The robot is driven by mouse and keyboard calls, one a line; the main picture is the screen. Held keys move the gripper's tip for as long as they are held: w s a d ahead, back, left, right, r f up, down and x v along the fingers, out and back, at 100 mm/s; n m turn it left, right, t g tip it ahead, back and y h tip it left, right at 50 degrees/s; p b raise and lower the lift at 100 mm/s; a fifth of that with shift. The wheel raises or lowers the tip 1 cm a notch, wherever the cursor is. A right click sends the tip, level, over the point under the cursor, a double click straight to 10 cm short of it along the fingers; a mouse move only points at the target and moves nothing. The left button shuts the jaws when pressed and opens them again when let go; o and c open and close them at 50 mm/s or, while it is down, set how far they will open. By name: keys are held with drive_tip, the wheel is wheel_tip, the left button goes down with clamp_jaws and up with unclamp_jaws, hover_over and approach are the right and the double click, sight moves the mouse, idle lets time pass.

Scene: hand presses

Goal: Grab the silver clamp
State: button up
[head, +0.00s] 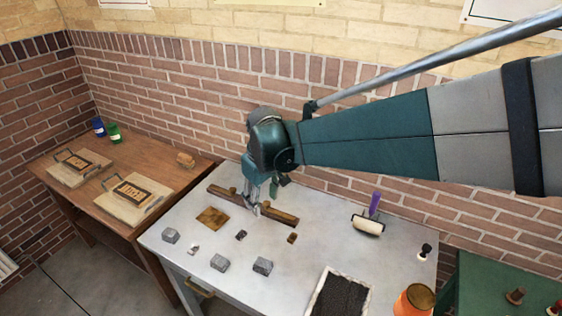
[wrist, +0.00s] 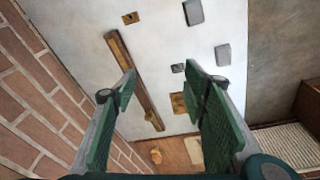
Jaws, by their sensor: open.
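I cannot clearly make out a silver clamp. A small silvery piece (head: 193,249) lies on the pale table among grey blocks, too small to identify. My gripper (head: 256,208) is open and points down at the wooden bar at the back of the table. In the wrist view my gripper (wrist: 163,75) has its two green fingers wide apart with nothing held. The wooden bar (wrist: 130,78) runs lengthwise between and beyond the fingers in that picture; it also shows in the head view (head: 280,215), partly hidden by the gripper.
Grey blocks (head: 220,263), a dark block (head: 241,235), a brown block (head: 292,238) and a brass plate (head: 213,217) lie on the pale table (head: 330,245). A roller (head: 368,225), black tray (head: 339,296) and orange jar (head: 414,300) stand right. A brick wall (head: 170,90) is close behind.

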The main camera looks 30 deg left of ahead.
drive_tip(key=s+a+f+n, duration=0.1)
drive_tip(key=s+a+f, duration=0.3)
drive_tip(key=a, duration=0.3)
drive_tip(key=s+a+f+n, duration=0.2)
drive_tip(key=s+a+f, duration=0.1)
drive_tip(key=a, duration=0.4)
drive_tip(key=n+g+h+p, duration=0.1)
drive_tip(key=n, duration=0.1)
approach(193, 246)
drive_tip(key=shift+s+d+f, duration=0.2)
drive_tip(key=shift+s+d, duration=0.05)
drive_tip(key=shift+d, duration=0.25)
drive_tip(key=shift+f, duration=1.3)
drive_tip(key=shift+s+a+f+b, duration=0.1)
drive_tip(key=shift+f+b, duration=0.2)
drive_tip(key=shift+f, duration=2.3)
drive_tip(key=c, duration=1)
